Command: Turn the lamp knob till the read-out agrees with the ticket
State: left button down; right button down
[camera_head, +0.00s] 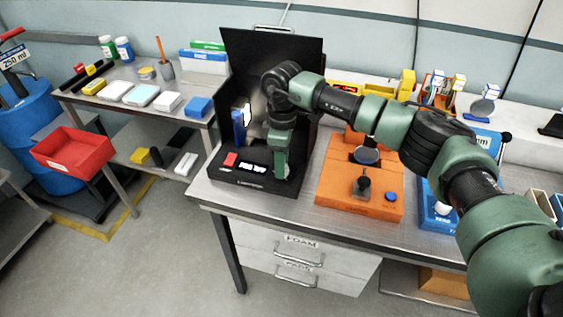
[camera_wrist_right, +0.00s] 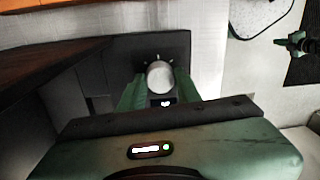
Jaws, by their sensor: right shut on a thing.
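The black lamp station (camera_head: 250,188) stands at the left end of the workbench, with a tall dark panel behind it. Its lit read-out (camera_head: 252,168) is on the front, beside a red button (camera_head: 231,159); I cannot read the digits. My right gripper (camera_head: 281,174) points down at the right of the read-out and is shut on the lamp knob. The pale round knob (camera_wrist_right: 160,77) sits between the green fingers in the right wrist view, with tick marks around it. I cannot make out the lamp's ticket. My left gripper is not seen in the head view.
An orange station (camera_head: 345,202) stands just right of the lamp station, then a blue one (camera_head: 433,215), partly behind my right arm. A side table (camera_head: 133,117) at left holds boxes and bottles. A red bin (camera_head: 72,150) stands by a blue drum (camera_head: 40,115).

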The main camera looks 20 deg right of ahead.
jog(key=shift+w+r, duration=0.1)
jog(key=shift+r, duration=0.1)
jog(key=c, duration=1)
grip_release()
jog(key=shift+f, duration=0.1)
notch_tip(320, 180, up, 8)
jog(key=shift+w+d+f+b, duration=0.1)
jog(key=shift+w+d+b, duration=0.05)
jog(key=shift+b, duration=0.8)
jog(key=shift+f, duration=0.1)
